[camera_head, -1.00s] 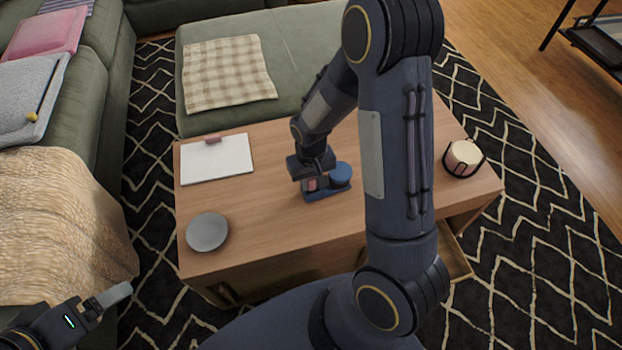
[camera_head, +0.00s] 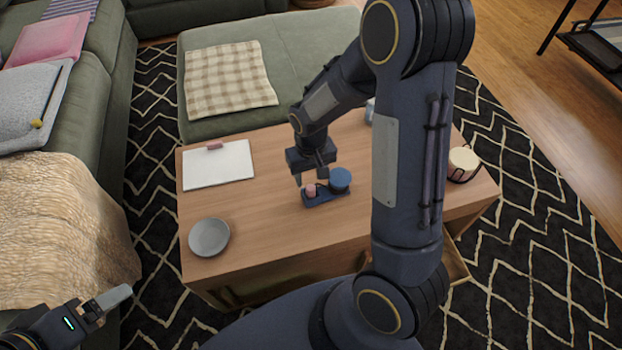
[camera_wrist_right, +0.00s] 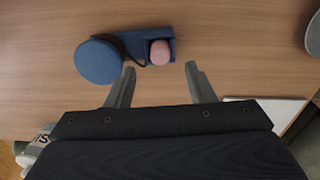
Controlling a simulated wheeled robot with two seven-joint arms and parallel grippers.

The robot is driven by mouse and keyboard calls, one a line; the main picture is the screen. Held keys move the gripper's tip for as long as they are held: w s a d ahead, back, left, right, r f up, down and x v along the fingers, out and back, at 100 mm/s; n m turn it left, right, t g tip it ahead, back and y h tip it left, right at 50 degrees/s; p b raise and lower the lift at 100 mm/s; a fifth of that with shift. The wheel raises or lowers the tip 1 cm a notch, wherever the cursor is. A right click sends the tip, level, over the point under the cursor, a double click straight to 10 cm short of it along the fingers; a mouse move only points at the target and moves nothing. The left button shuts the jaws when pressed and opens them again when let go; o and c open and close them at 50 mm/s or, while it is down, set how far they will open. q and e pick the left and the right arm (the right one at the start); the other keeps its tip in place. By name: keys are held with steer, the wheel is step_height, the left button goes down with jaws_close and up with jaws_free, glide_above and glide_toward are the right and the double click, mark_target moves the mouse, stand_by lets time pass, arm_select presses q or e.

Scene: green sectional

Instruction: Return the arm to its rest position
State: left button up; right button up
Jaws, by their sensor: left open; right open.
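My right gripper (camera_head: 312,180) is open and empty above the coffee table (camera_head: 275,225). It is just behind and above a small blue tray (camera_head: 322,199) that holds a pink piece (camera_head: 310,190) and a round blue object (camera_head: 340,178). In the right wrist view the two fingers (camera_wrist_right: 160,85) are apart, and the pink piece (camera_wrist_right: 160,52) and the round blue object (camera_wrist_right: 98,62) lie beyond them. My left gripper (camera_head: 112,298) is at the lower left, away from the table; one light finger shows clearly.
On the table are a white clipboard (camera_head: 218,167), a grey plate (camera_head: 209,237) and a cream candle in a dark holder (camera_head: 463,162). An open drawer (camera_head: 457,268) juts from the table's front right. A green sectional (camera_head: 105,110) stands left, and an ottoman (camera_head: 300,50) behind.

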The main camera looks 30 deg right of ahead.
steer(key=shift+r, duration=0.9)
steer(key=shift+s+r, duration=0.1)
steer(key=shift+r, duration=0.3)
steer(key=s+a+r+t+y, duration=0.2)
steer(key=s+r+t, duration=0.1)
steer(key=s+r, duration=0.55)
steer(key=s+a+r+t+y, duration=0.2)
steer(key=s+r+t, duration=0.1)
steer(key=s+r, duration=0.55)
step_height(320, 180, up, 24)
steer(key=p, duration=2.4)
steer(key=shift+w, duration=0.15)
